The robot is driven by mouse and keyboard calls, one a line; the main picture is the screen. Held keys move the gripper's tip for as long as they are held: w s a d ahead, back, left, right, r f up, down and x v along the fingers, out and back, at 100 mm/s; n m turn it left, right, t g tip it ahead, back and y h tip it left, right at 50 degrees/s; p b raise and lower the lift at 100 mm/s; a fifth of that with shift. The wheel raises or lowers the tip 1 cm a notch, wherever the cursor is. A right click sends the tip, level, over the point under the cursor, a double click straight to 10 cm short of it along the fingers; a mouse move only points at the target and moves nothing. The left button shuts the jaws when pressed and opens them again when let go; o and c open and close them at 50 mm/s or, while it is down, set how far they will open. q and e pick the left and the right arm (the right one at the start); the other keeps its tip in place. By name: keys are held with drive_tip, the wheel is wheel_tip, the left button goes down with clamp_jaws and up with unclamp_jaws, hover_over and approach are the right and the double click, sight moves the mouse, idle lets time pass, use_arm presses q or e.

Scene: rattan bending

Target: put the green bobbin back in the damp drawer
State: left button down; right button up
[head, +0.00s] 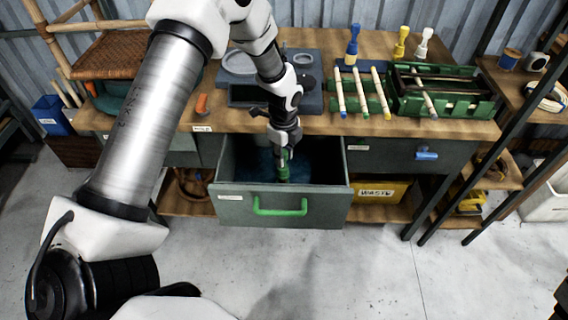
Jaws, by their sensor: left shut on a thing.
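The damp drawer (235,207) seems to be the open grey drawer under the bench, with a green handle (280,207) and a small label too small to read. My left gripper (284,155) points down over the open drawer, shut on the green bobbin (284,170). The bobbin is upright and at the drawer's opening, behind its front wall. Whether its lower end touches the drawer's floor I cannot tell. Dark blue material (258,165) shows inside the drawer. My right gripper is not in view.
Above the drawer, the wooden bench (330,124) holds green racks (445,92) with rods, and blue, yellow and white tools. A closed drawer with a blue handle (427,155) is at right. A yellow waste bin (380,192) stands below. The floor in front is clear.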

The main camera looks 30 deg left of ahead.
sight(283, 173)
use_arm(q)
drive_tip(key=shift+f, duration=1.8)
drive_tip(key=c, duration=0.9)
unclamp_jaws()
drive_tip(key=shift+a, duration=0.1)
wheel_tip(283, 173, up, 12)
drive_tip(key=shift+r, duration=0.15)
